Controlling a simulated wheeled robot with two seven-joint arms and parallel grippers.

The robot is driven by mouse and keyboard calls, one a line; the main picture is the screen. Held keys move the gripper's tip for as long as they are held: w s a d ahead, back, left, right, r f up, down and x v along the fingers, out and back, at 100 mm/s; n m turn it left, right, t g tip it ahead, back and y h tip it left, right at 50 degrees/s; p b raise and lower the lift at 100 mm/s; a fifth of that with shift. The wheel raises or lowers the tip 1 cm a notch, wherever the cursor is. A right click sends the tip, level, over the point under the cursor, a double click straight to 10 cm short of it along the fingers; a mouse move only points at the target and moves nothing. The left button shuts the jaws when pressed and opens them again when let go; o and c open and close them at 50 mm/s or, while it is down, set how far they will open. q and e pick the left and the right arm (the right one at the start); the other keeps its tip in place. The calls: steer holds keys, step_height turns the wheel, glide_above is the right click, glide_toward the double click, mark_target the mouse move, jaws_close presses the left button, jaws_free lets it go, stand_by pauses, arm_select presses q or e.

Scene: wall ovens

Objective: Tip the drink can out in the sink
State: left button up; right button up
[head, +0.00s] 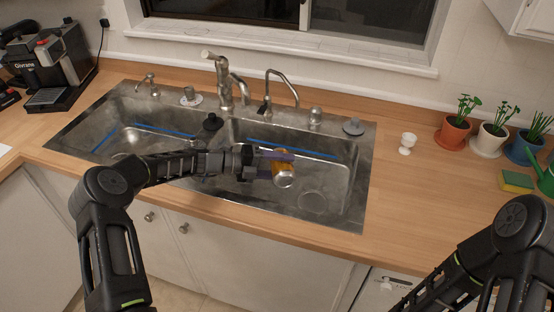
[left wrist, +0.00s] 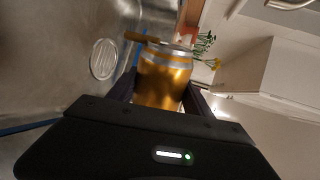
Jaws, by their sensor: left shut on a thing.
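The drink can (head: 284,172) is orange-gold with a silver end. In the left wrist view the can (left wrist: 165,80) sits between the two dark fingers. An orange-brown streak shows beside its far end; I cannot tell whether it is liquid. The round drain (head: 312,202) lies in the same basin. My right gripper is out of view; only its arm shows at lower right.
Faucets (head: 222,80) stand along the sink's back edge. A coffee machine (head: 48,65) is at far left. Potted plants (head: 453,133), a sponge (head: 516,181) and a green watering can (head: 547,180) stand at right. The counter right of the sink (head: 420,205) is mostly clear.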

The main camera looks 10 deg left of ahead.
arm_select(q)
steer(key=shift+w+r+n, duration=0.15)
steer(key=shift+r+n, duration=0.25)
steer(key=shift+w+n, duration=0.1)
steer(key=shift+n, duration=0.2)
steer(key=shift+w+a+r+n+g, duration=0.15)
steer(key=shift+r+n+g, duration=0.15)
steer(key=shift+n+g, duration=0.2)
steer(key=shift+f, duration=0.1)
stand_by(0.4)
